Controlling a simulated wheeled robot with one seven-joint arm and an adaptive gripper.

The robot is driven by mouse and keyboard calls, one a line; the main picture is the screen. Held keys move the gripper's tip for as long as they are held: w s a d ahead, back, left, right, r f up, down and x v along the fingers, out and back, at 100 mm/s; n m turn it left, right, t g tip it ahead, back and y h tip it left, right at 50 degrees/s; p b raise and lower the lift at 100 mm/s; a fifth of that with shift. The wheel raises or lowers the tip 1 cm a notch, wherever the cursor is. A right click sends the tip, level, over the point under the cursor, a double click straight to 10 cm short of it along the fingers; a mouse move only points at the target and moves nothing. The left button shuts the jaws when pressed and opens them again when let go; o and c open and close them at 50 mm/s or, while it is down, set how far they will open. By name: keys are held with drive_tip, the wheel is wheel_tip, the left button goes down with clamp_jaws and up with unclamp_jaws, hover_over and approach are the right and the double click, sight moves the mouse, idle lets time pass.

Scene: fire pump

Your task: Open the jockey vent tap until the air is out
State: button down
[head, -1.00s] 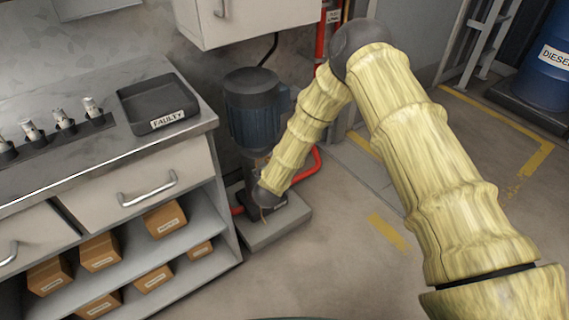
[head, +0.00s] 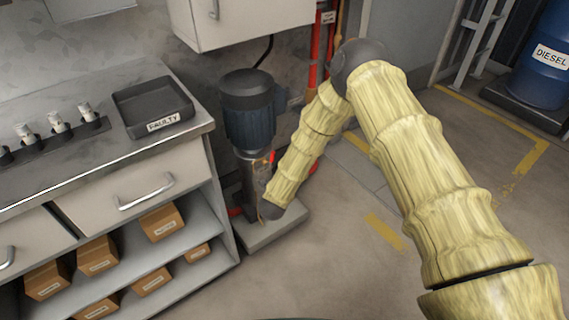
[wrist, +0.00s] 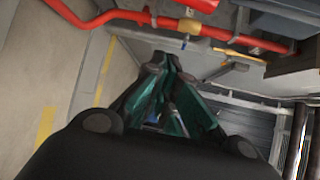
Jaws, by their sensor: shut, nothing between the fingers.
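The jockey pump (head: 250,112) has a dark blue motor and stands on a grey plinth (head: 268,232) beside the bench. A small red and orange part (head: 270,158) shows on its side; I cannot tell whether it is the vent tap. My arm reaches down in front of the pump and hides part of its lower body. In the wrist view my gripper (wrist: 163,62) has teal fingers, shut and empty, with the tips together. A red pipe (wrist: 130,15) with a brass-coloured fitting (wrist: 190,27) crosses beyond the fingers. A yellow lever-like part (wrist: 226,71) lies right of the fingertips, apart from them.
The bench at left holds a black tray marked FAULTY (head: 153,106) and several small fittings, with boxes on shelves below. A white cabinet (head: 255,20) hangs above the pump. A blue DIESEL drum (head: 545,65) stands far right.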

drive_tip(key=p+v, duration=0.1)
drive_tip(key=v, duration=0.9)
drive_tip(key=shift+r, duration=0.15)
drive_tip(key=shift+a, duration=0.1)
